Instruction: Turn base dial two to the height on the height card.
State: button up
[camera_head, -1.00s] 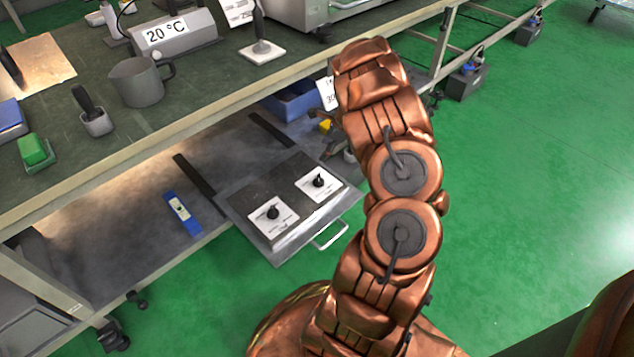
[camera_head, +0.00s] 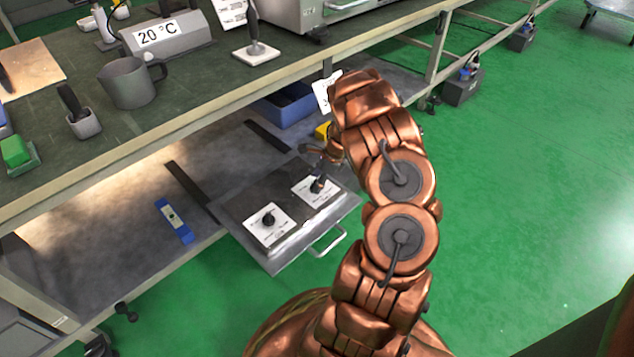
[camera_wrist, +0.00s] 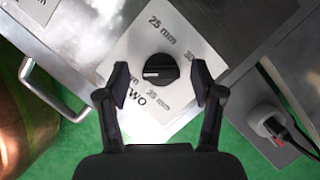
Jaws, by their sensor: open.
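Base dial two is a black knob (camera_wrist: 163,69) on a white plate marked TWO, with 25 mm, 35 mm and a partly hidden 30 label; another label is mostly covered. Its white line points left in the wrist view. In the head view, this dial (camera_head: 318,186) is the right one on the drawer-like base. My gripper (camera_wrist: 161,82) is open, with one fingertip either side of the knob and a visible gap to each. A white card (camera_head: 325,94) hangs under the bench edge; my arm cuts off its text, and I cannot tell if it is the height card.
The other dial (camera_head: 268,220) sits left of dial two. The base has a front handle (camera_head: 328,243). A blue level-like tool (camera_head: 174,221) lies on the lower shelf and a blue bin (camera_head: 285,108) stands behind. The bench top (camera_head: 190,92) overhangs the shelf.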

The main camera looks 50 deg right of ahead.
jog(key=c, duration=1.2)
jog(key=shift+o, duration=0.2)
jog(key=shift+m, duration=0.3)
